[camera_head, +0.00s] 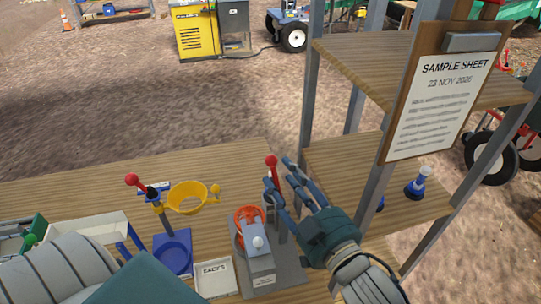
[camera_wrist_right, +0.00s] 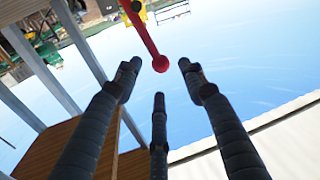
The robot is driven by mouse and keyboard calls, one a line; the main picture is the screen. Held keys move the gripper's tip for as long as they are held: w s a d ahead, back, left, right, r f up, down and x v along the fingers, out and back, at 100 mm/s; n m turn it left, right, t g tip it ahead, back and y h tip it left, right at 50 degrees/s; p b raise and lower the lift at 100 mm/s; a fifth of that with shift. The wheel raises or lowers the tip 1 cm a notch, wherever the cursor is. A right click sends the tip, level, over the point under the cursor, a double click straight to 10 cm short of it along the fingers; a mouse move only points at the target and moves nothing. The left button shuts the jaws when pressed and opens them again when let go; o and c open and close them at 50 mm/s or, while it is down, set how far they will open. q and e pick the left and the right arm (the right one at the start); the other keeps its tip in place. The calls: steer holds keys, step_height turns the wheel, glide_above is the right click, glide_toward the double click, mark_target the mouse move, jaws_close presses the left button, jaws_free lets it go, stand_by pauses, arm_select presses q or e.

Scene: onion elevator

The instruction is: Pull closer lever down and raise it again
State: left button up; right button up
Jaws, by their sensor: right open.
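A lever with a red knob (camera_head: 271,160) rises from a grey device (camera_head: 258,262) with an orange ring on the wooden table. My right gripper (camera_head: 279,174) is open, with its fingertips close to this knob on its right side. In the right wrist view the red knob (camera_wrist_right: 160,63) and its red rod show between the spread fingers (camera_wrist_right: 158,75), with no clear contact. A second red-knobbed lever (camera_head: 132,180) stands farther left, by a yellow ring holder. My left gripper is not visible.
A shelf with a metal post (camera_head: 382,188) and a SAMPLE SHEET clipboard (camera_head: 440,95) stand close on the right.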

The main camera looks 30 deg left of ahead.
mark_target(274, 165)
steer(key=x, duration=0.3)
steer(key=shift+w+a+r+p, duration=0.1)
steer(key=shift+a+p, duration=0.25)
steer(key=shift+a, duration=0.05)
steer(key=shift+x, duration=1.15)
steer(key=shift+w+a, duration=0.2)
steer(key=shift+a, duration=0.1)
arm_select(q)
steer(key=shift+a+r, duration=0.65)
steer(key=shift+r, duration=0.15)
arm_select(e)
steer(key=shift+c, duration=0.2)
steer(key=c, duration=0.8)
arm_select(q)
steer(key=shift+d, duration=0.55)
arm_select(e)
jaws_close()
